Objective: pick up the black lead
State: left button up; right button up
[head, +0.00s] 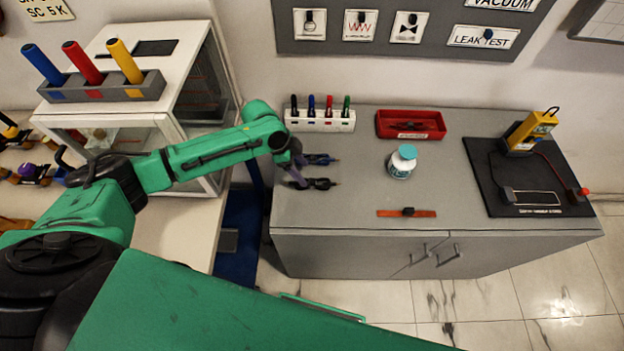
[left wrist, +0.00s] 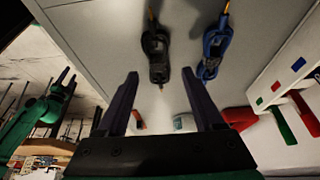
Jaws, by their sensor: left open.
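The black lead (head: 318,184) lies on the grey cabinet top near its left edge; it also shows in the left wrist view (left wrist: 157,58). A similar blue lead (head: 322,159) lies just beyond it, and right of it in the left wrist view (left wrist: 214,48). My left gripper (head: 299,170) is at the left ends of the leads. In the left wrist view its two fingers (left wrist: 158,76) are apart and empty, and the black lead appears beyond them, lined up with the gap. A green arm of mine with dark fingers (left wrist: 66,77), likely my right gripper, shows small at the left.
A white rack of pens (head: 320,121) and a red tray (head: 410,125) stand at the back. A black mat (head: 485,178) with a yellow meter (head: 532,130) is at far right.

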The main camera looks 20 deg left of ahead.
aim_at(310, 181)
pick_arm(q)
jog(key=x, duration=0.2)
jog(key=p+x, duration=0.1)
jog(key=x, duration=0.1)
jog(key=shift+s+d+f, duration=0.2)
jog(key=shift+f, duration=0.2)
jog(key=shift+c, duration=0.6)
grip_shut()
pick_arm(e)
jog(key=shift+w+a+r, duration=0.1)
jog(key=shift+w+r, duration=0.6)
jog(key=shift+r, duration=0.1)
pick_arm(q)
notch_tip(310, 181, up, 20)
jog(key=b, duration=0.2)
jog(key=shift+b, duration=0.3)
pick_arm(e)
notch_tip(310, 181, down, 3)
jog(key=shift+r, duration=0.1)
